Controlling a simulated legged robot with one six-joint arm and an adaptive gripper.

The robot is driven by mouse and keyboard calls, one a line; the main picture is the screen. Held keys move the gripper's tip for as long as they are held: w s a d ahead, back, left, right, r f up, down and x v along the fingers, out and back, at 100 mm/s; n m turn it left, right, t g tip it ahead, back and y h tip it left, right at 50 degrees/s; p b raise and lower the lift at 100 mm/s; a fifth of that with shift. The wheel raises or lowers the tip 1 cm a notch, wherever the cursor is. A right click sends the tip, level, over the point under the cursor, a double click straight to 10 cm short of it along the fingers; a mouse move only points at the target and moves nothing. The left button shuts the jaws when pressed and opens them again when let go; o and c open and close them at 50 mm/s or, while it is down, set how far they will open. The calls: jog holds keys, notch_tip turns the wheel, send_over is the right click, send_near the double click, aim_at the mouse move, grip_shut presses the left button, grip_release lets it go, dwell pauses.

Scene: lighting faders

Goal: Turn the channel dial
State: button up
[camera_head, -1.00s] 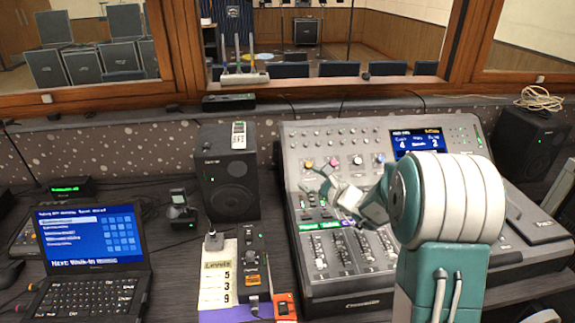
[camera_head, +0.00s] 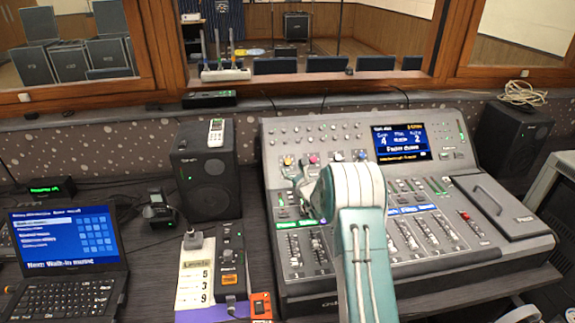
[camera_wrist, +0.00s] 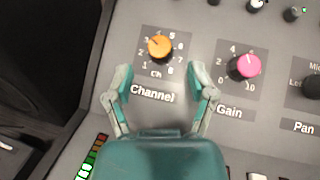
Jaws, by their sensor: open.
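The channel dial (camera_wrist: 160,46) is an orange knob with a numbered ring, labelled "Channel", at the upper middle of the wrist view. Its pointer looks aimed to the upper left, near 3 or 4. In the head view the small yellow-orange knob (camera_head: 288,160) is at the console's upper left. My gripper (camera_wrist: 160,76) is open, its two teal and grey fingers apart. The fingertips are just below the dial, one on each side of its label, and nothing is between them. In the head view my gripper (camera_head: 300,178) is just below the knob, partly hidden by my arm.
A pink gain knob (camera_wrist: 244,66) is close right of the dial, with a black pan knob (camera_wrist: 312,86) beyond. The mixing console (camera_head: 330,126) has fader rows below and a blue screen (camera_head: 401,142). A black speaker (camera_head: 205,175) stands left of it.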

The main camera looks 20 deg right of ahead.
aim_at(290, 165)
jog(key=w, duration=0.3)
jog(key=shift+d+f, duration=0.1)
jog(key=shift+d, duration=0.2)
jog(key=shift+w+a, duration=0.2)
jog(key=shift+w, duration=0.05)
jog(key=shift+w+a, duration=0.1)
jog(key=shift+a, duration=0.25)
jog(key=shift+d, duration=0.3)
grip_shut()
